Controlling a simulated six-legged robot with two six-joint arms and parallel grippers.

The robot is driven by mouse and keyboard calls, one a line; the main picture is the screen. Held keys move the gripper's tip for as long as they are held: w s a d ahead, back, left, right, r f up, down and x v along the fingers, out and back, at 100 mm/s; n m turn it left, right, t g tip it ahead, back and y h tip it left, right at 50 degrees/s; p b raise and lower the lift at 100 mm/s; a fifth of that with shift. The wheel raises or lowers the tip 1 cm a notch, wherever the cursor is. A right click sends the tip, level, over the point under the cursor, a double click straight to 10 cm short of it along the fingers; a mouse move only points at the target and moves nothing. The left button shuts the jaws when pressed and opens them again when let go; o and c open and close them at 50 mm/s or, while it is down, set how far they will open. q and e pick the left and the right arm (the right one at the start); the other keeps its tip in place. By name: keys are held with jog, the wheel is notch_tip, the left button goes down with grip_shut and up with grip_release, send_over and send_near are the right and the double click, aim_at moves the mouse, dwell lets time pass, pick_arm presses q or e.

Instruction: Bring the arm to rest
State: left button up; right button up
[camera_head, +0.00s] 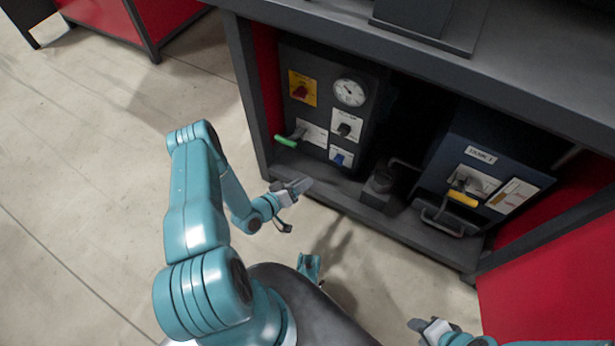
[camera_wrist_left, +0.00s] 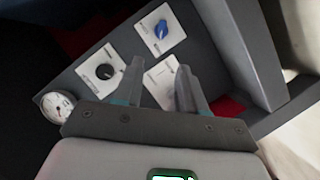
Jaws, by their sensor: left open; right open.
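My left gripper (camera_head: 291,205) is open and empty, in front of the left control panel and low beside the bench. In the left wrist view its two fingers (camera_wrist_left: 159,66) stand apart, with a white label plate of the panel showing between them. No object is between the fingers. My left arm is bent, with its elbow raised at the left of the head view. My right gripper (camera_head: 428,327) is open at the bottom edge of the head view, in front of the bench; only part of that arm shows, and I see nothing held in it.
The dark control panel (camera_head: 316,70) carries a gauge (camera_head: 349,92), a red switch (camera_head: 299,92), a black knob (camera_head: 344,129), a blue knob (camera_head: 339,158) and a green-handled lever (camera_head: 287,141). A dark blue box with a yellow handle (camera_head: 462,198) stands right. Open floor (camera_head: 80,170) lies left.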

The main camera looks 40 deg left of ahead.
dwell(0.5)
pick_arm(q)
jog(key=w+d+r+m+h, duration=0.4)
jog(key=w+d+r, duration=0.4)
jog(key=w+d, duration=0.1)
jog(key=s+d+r+m+g, duration=0.1)
jog(key=s+d+r+g, duration=0.15)
jog(key=d, duration=0.45)
jog(key=s+d+r+m+g, duration=0.1)
jog(key=s+d+g, duration=0.1)
jog(key=d+g, duration=0.35)
jog(key=s+d+f+g+y+p, duration=0.1)
jog(key=s+g, duration=0.2)
jog(key=s, duration=0.5)
jog(key=s+d+f+g, duration=0.1)
jog(key=s+f+g, duration=0.15)
jog(key=s, duration=0.65)
notch_tip(320, 180, up, 33)
jog(key=d+m+g+p, duration=0.1)
jog(key=p, duration=3.1)
jog(key=shift+s+d+f+p, duration=0.2)
jog(key=shift+s+d+p, duration=0.1)
jog(key=shift+p, duration=0.1)
pick_arm(e)
notch_tip(320, 180, up, 33)
jog(key=s+a, duration=0.1)
jog(key=shift+s+a+n+g, duration=0.15)
jog(key=shift+s+n+g, duration=0.05)
jog(key=shift+n+g, duration=0.1)
